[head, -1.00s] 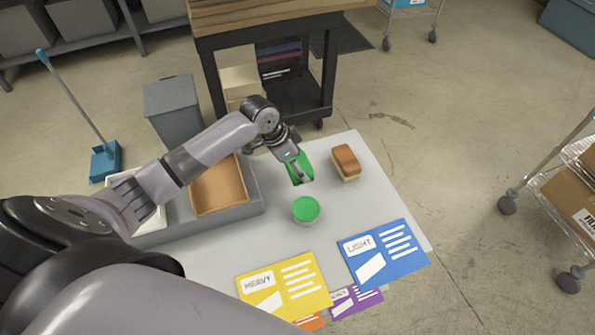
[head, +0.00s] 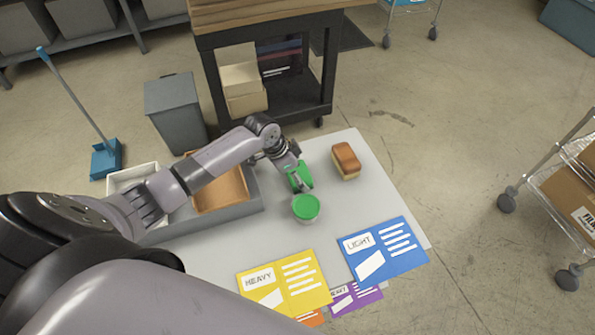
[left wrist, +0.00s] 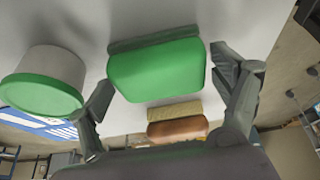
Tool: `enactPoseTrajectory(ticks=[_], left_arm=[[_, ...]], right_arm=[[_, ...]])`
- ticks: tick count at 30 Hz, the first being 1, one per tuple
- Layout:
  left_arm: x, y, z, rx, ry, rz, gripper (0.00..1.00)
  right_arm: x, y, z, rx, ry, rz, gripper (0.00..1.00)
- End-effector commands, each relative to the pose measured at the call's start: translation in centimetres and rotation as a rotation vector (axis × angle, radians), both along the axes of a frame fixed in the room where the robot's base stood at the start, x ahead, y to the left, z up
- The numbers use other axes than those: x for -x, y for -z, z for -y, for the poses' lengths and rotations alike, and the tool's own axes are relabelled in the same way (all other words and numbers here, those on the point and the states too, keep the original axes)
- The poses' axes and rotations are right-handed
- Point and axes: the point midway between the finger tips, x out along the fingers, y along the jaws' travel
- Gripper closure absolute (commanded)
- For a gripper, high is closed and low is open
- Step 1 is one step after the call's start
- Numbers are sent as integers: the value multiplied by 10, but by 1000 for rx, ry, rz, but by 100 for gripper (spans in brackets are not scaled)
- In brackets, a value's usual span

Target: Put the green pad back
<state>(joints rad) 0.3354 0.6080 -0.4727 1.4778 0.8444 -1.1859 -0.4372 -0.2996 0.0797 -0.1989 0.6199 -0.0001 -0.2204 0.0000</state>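The green pad (head: 303,180), a green block with a grey backing, sits on the light grey table top, partly hidden by my left wrist in the head view. It shows in full in the left wrist view (left wrist: 155,72). My left gripper (head: 297,177) is at the pad. In the left wrist view its two fingers (left wrist: 168,88) are spread, one on each side of the pad, with a clear gap on the right finger's side. Whether the left finger touches the pad I cannot tell. My right gripper is not in view.
A round tub with a green lid (head: 306,208) stands close in front of the pad. A brown-topped sponge block (head: 346,160) lies to the right. A grey tray (head: 254,199) with a brown bin (head: 224,192) and a white bin is left. Coloured cards (head: 284,284) lie at the front.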

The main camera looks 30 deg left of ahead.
Motion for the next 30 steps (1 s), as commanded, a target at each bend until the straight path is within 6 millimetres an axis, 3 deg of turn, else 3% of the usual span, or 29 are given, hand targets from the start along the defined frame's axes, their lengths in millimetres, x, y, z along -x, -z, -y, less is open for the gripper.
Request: enactPoseTrajectory(ticks=[15,30], left_arm=[[1,-7,-2,-1,0,1,5],[28,-94,-26,-2,1,3,5]], right_arm=[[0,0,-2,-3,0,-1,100],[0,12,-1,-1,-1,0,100]])
